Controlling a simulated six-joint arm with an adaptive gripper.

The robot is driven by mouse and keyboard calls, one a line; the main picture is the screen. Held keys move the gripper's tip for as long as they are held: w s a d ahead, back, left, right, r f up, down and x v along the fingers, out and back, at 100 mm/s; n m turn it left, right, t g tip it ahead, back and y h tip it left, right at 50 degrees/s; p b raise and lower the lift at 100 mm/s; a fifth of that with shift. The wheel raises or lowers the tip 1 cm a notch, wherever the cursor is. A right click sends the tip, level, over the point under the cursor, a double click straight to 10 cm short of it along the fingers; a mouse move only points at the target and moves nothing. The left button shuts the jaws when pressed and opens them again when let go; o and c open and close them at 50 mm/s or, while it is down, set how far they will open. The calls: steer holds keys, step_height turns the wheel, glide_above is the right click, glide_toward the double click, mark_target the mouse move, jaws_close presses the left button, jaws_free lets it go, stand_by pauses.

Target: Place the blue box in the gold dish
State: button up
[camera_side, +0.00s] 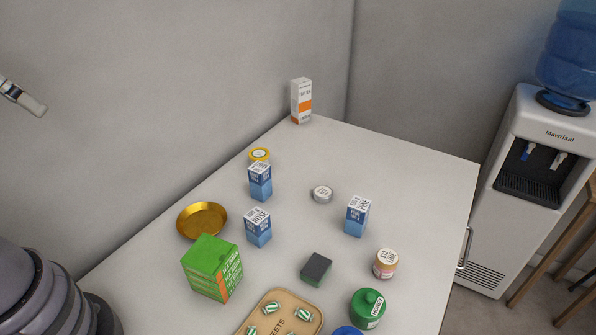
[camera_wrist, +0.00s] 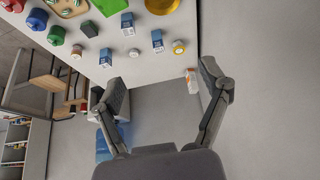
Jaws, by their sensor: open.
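Three blue-and-white boxes stand upright on the white counter: one at the back (camera_side: 260,187), one in front of it (camera_side: 258,233) and one to the right (camera_side: 356,220). My gripper (camera_wrist: 164,80) is open and empty, away from the boxes and dish. In the side view only a small part of it shows at the upper left.
A green box (camera_side: 212,268) stands close to the dish. A sweets tray (camera_side: 254,324), dark block (camera_side: 316,269), green honey jar (camera_side: 367,311), peach jar (camera_side: 386,264), white tin (camera_side: 322,194), yellow-lidded jar (camera_side: 260,155) and orange-white box (camera_side: 301,103) also occupy the counter. Walls border its back.

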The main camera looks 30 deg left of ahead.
steer(key=n+g+h, duration=1)
steer(key=n+h, duration=0.1)
steer(key=h, duration=0.2)
glide_above(250, 214)
steer(key=s+a, duration=0.2)
steer(key=a, duration=0.1)
step_height(250, 214, down, 18)
steer(key=w+f+n+t+h, duration=0.1)
steer(key=f+n, duration=0.1)
steer(key=f, duration=0.4)
steer(key=w+f+n+h, duration=0.1)
steer(key=f+n+h, duration=0.1)
steer(key=f, duration=0.4)
steer(key=w+f+n+t+h, duration=0.1)
steer(key=f+h, duration=0.1)
steer(key=f, duration=0.4)
steer(key=shift+a+n+t, duration=0.25)
steer(key=shift+n+t, duration=0.05)
steer(key=shift+n, duration=0.1)
steer(key=d, duration=0.5)
steer(key=shift+s+f, duration=0.2)
steer(key=shift+s, duration=0.1)
steer(key=c, duration=1.3)
